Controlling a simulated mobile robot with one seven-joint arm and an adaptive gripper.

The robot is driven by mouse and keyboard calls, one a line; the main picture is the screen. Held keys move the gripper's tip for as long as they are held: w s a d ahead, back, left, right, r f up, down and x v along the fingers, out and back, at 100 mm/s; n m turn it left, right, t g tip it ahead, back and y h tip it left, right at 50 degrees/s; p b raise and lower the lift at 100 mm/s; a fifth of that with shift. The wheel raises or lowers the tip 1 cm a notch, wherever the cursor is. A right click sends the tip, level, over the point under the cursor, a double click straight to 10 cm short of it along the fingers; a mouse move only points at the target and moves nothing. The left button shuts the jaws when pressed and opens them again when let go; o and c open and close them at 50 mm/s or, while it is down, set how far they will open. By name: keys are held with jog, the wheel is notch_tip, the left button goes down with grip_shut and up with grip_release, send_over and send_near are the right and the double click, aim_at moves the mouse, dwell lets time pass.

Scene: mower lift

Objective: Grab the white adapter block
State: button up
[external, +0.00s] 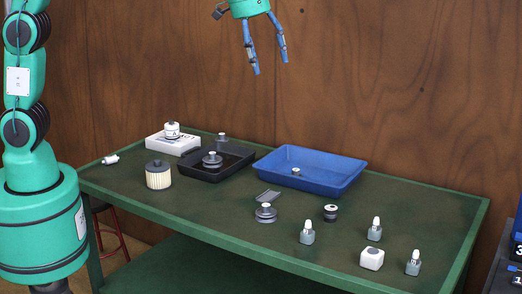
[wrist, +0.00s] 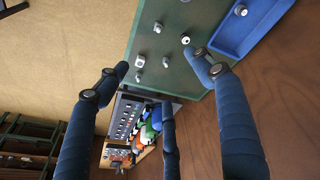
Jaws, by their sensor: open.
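The white adapter block (external: 372,258) is a small rounded white cube with a dark spot on top. It sits on the green table near the front right edge. In the wrist view it appears to be the small pale block (wrist: 140,61) on the table, seen from afar. My gripper (external: 270,66) hangs high above the back of the table, to the upper left of the block and well apart from it. Its blue fingers are spread and empty. The fingers also show in the wrist view (wrist: 160,75), with nothing between them.
A black cylinder (external: 331,213), a blue tray (external: 337,184), a black tray (external: 237,171) and a cream filter (external: 158,175) are further left. A wooden wall (external: 400,80) stands behind.

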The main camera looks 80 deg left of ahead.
jog(key=w+d+f+n, duration=0.1)
jog(key=w+d+f, duration=0.45)
jog(key=w, duration=0.45)
jog(key=n+g+p, duration=0.2)
jog(key=n+g, duration=0.1)
send_over(373, 251)
notch_tip(373, 251, down, 32)
jog(key=shift+a, duration=0.1)
jog(key=shift+f, duration=4.3)
jog(key=shift+f, duration=0.15)
jog(key=shift+f, duration=2.45)
